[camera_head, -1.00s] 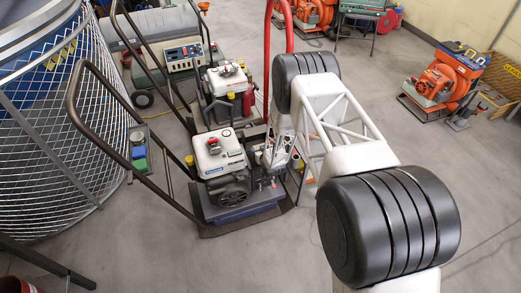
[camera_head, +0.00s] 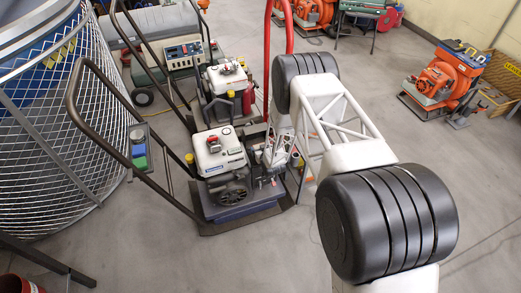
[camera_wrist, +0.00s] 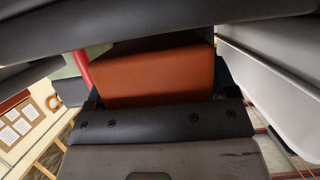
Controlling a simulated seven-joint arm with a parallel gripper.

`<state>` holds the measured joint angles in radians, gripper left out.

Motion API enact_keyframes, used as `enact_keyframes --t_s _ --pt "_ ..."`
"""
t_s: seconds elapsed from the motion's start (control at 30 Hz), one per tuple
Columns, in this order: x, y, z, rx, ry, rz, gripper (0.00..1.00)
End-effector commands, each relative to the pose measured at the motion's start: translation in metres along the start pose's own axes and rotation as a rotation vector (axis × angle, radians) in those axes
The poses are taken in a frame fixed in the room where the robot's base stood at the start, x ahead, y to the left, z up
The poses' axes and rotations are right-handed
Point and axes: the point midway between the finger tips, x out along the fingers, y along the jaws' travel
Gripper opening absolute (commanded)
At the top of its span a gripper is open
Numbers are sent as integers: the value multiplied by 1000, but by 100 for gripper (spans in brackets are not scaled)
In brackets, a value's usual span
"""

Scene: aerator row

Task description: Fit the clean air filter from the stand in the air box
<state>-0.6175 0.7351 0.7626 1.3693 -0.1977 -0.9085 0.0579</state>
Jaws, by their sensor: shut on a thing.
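My gripper (camera_wrist: 160,92) is shut on an orange block with flat faces, which I take to be the air filter (camera_wrist: 155,76). The filter sits between the dark fingers at the middle of the wrist view. In the head view my gripper (camera_head: 277,155) is low beside the right side of the front white-topped engine (camera_head: 220,152). The filter cannot be made out there, and the arm hides part of that area. I cannot clearly tell the air box or the stand apart from the parts around the gripper.
The front engine stands on a cart with a dark tube handle (camera_head: 118,92). A second engine (camera_head: 227,78) is behind it. A red upright tube (camera_head: 267,55) rises close to my arm. A large mesh drum (camera_head: 50,150) fills the left. Floor at right is open.

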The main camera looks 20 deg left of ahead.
Motion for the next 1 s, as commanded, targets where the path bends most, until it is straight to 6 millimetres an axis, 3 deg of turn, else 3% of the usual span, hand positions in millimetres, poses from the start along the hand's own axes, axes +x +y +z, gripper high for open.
enact_keyframes --t_s 1.0 --pt "5 0 12 0 0 0 57"
